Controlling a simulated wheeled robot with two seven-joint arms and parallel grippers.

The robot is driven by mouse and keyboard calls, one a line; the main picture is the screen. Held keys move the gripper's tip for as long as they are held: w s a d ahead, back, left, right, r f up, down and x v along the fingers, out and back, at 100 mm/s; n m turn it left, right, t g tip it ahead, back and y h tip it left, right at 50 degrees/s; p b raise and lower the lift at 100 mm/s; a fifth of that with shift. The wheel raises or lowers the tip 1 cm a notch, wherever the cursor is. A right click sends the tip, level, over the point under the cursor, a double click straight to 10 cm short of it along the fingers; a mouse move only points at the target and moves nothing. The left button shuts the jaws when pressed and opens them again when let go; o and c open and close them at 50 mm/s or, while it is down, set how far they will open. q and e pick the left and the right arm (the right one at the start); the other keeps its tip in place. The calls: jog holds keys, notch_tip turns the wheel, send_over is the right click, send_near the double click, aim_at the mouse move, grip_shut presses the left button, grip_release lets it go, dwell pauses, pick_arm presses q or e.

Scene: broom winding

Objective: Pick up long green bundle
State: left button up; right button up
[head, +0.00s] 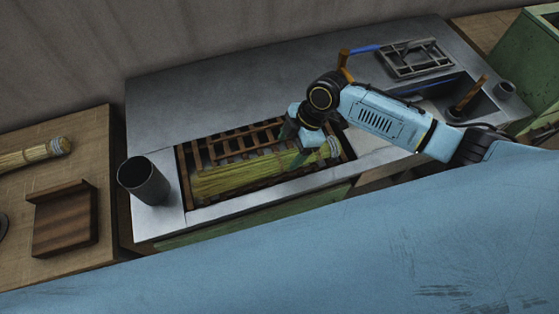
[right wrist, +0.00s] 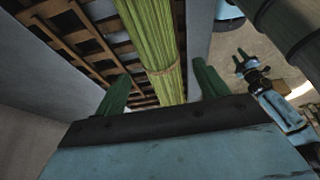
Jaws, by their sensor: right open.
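The long green bundle (head: 240,178) lies lengthwise in a slatted wooden rack (head: 183,180) sunk in the grey counter. Its right end has a pale binding. My right gripper (head: 300,146) is over the right part of the bundle and hides some of it. In the right wrist view the bundle (right wrist: 152,40), with a thin tie around it, runs between the two green fingers of the open right gripper (right wrist: 162,88). I cannot tell whether they touch it. A small gripper (right wrist: 240,61), apparently my left one, shows at the right of that view; its opening is unclear.
A dark cylindrical cup (head: 144,182) stands left of the rack. A wooden table (head: 95,130) at left holds a straw bundle (head: 35,152) and a brown wooden stand (head: 64,220). A metal frame (head: 415,58) lies at the back right. The counter behind the rack is clear.

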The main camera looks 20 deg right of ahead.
aim_at(282, 157)
jog(key=x, duration=0.5)
jog(key=shift+a, duration=0.25)
jog(key=shift+c, duration=0.2)
jog(key=c, duration=1.1)
jog(key=shift+o, duration=0.2)
